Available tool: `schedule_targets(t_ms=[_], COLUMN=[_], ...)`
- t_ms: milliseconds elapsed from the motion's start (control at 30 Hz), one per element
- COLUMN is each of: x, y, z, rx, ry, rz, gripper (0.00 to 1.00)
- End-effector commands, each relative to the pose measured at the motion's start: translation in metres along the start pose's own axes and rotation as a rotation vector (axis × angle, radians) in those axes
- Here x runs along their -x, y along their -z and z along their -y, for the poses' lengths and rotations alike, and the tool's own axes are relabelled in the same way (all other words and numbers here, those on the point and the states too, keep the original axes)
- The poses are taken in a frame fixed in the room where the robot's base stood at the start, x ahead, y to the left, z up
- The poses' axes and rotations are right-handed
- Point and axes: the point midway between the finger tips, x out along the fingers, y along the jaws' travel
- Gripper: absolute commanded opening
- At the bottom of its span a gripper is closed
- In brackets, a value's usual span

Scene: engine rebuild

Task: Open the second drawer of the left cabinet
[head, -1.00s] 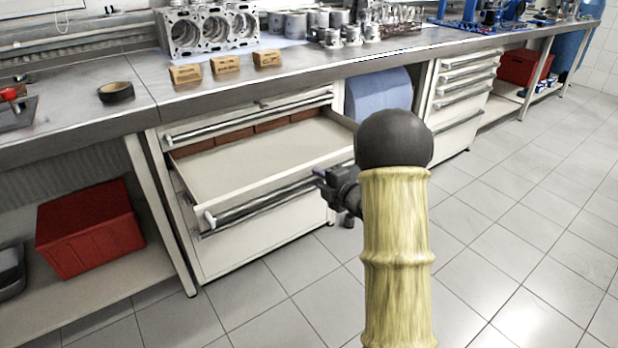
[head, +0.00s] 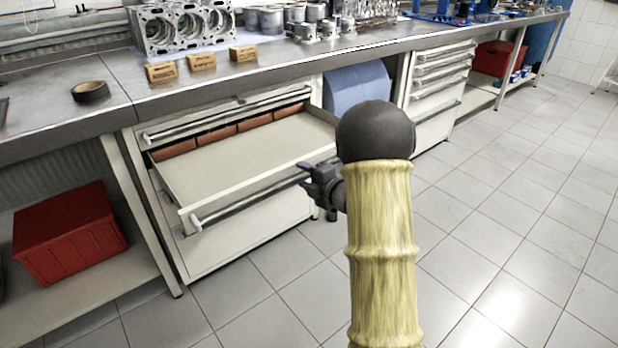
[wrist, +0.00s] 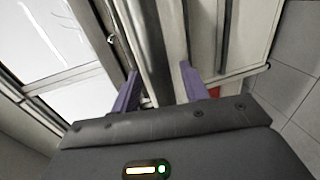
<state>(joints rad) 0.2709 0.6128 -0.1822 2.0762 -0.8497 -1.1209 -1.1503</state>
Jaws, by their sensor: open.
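The left cabinet (head: 240,242) stands under the workbench, with its second drawer (head: 215,180) pulled well out. That drawer's back holds a row of reddish-brown boxes (head: 205,140); its front part is bare. Its bar handle (head: 250,203) runs along the front. The top drawer (head: 225,118) above it is closed. My gripper (head: 308,176) is at the right end of the open drawer's handle. In the wrist view my gripper's two purple fingers (wrist: 160,88) are apart, with pale drawer or cabinet edges beyond them. I cannot tell whether they touch the handle.
The worktop (head: 290,60) bears an engine block (head: 185,25), small cardboard boxes (head: 201,61) and black tape (head: 90,91). A red crate (head: 65,235) sits on the left shelf. A second cabinet (head: 440,80) stands at right. The tiled floor (head: 500,200) is clear.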

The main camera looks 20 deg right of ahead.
Motion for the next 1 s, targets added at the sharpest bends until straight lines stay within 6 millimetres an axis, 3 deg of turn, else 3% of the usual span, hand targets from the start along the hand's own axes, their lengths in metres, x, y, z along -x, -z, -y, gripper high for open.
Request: schedule_targets(t_ms=[267,1000], x=[0.023,0.161], y=[-0.003,0.000], z=[-0.001,0.000], rx=[-0.003,-0.001], ry=[0.002,0.002], rz=[0.006,0.001], gripper=[0.45,0.45])
